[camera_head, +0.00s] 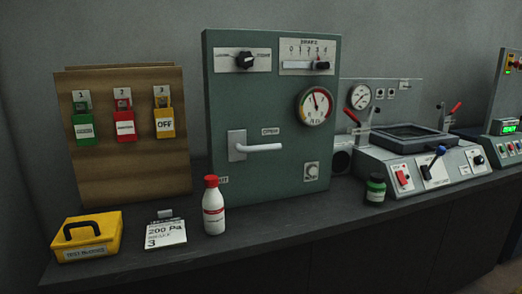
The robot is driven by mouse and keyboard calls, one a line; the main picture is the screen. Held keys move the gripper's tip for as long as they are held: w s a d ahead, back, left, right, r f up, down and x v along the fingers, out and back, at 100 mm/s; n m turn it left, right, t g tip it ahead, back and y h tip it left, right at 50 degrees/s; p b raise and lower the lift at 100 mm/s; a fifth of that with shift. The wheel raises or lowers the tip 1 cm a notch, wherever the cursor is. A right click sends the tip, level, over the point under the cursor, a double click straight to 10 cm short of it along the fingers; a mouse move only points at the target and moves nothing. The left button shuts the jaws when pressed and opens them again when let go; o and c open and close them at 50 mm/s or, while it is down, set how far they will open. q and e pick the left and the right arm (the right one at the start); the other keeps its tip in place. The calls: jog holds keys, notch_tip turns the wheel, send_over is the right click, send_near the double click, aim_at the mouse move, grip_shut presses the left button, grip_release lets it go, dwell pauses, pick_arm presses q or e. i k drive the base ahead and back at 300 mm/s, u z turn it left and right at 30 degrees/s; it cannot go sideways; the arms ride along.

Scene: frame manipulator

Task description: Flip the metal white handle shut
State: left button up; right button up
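The white metal handle (256,146) is on the front of a green metal cabinet (230,95) in the head view. Its lever sticks out to the right, roughly level, from a pale square plate. A small label reading OPEN (270,131) is above the lever's right end. Neither of my grippers shows in the head view, and nothing touches the handle.
A red-capped white bottle (213,207) stands before the cabinet's lower left. A yellow box (86,238), a note card (164,232) and a small green-capped bottle (375,188) are on the dark counter (270,225). A wooden lock board (125,175) stands left, control machines (430,165) right.

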aim_at(275, 146)
jog(key=k, duration=1.25)
jog(key=z, duration=0.95)
jog(key=i, duration=1.7)
jog(key=u, duration=0.85)
jog(key=i, duration=0.6)
jog(key=u, duration=0.2)
